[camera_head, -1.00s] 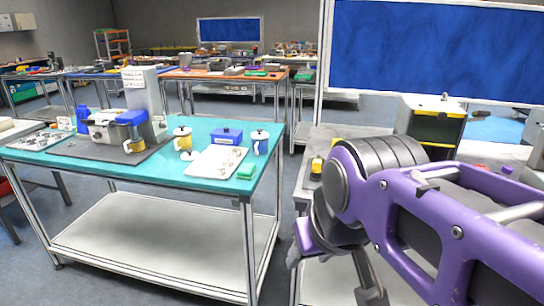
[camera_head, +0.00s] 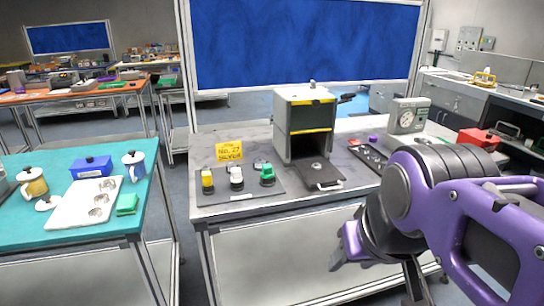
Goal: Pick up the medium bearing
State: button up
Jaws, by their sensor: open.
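I cannot make out the medium bearing for certain. A narrow dark tray (camera_head: 369,156) on the grey table, right of the box-shaped machine, holds small round items too small to identify. The white tray (camera_head: 82,203) on the teal table has several round grey items, which I cannot tell as bearings or hollows.
The grey table (camera_head: 240,209) carries an open-fronted machine (camera_head: 304,125), a yellow sign (camera_head: 229,152), yellow, white and green items on a dark mat, a dial device (camera_head: 408,116) and a red box (camera_head: 478,138). The teal table (camera_head: 60,238) has mugs and a blue box (camera_head: 91,167). A gap separates the tables.

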aim_at(101, 199)
jog(key=z, duration=0.15)
jog(key=u, duration=1.3)
